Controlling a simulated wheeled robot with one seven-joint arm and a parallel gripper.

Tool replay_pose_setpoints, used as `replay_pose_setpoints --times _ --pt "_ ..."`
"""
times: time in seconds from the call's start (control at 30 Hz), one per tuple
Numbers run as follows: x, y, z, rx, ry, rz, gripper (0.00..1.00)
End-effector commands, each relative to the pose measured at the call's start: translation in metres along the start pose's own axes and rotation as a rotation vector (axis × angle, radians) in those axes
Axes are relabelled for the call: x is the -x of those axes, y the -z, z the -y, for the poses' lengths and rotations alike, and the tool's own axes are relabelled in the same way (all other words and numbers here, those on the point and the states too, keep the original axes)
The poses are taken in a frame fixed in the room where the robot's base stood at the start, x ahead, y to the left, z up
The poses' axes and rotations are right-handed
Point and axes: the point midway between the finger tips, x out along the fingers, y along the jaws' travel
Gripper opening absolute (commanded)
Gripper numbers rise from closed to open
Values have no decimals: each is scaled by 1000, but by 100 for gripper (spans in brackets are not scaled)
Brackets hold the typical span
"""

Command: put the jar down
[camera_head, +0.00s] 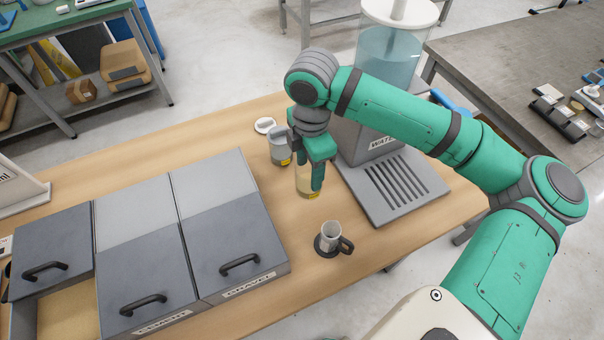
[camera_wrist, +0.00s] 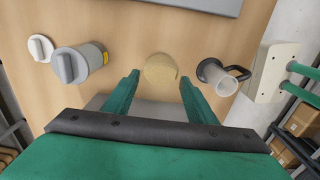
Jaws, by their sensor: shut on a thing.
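The jar (camera_head: 304,184) is clear, with tan contents and a yellow label near its base. My gripper (camera_head: 316,172) is shut on it from above, one green finger showing on its near right side. In the wrist view the jar's round tan top (camera_wrist: 160,72) shows between my two fingers (camera_wrist: 159,80). The jar is upright over the wooden table (camera_head: 300,257). I cannot tell whether its base touches the wood.
A second jar (camera_head: 280,152) with a grey lid stands close left, with a loose white lid (camera_head: 265,125) behind.

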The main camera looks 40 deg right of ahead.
Motion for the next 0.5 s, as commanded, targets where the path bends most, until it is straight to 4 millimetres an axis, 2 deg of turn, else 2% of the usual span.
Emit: replay_pose_setpoints --times 0.1,0.37,0.5 --pt "-12 4 -11 2 0 1 7" --pt "-30 9 -24 3 0 1 7" --pt "-50 8 -22 2 0 1 7"
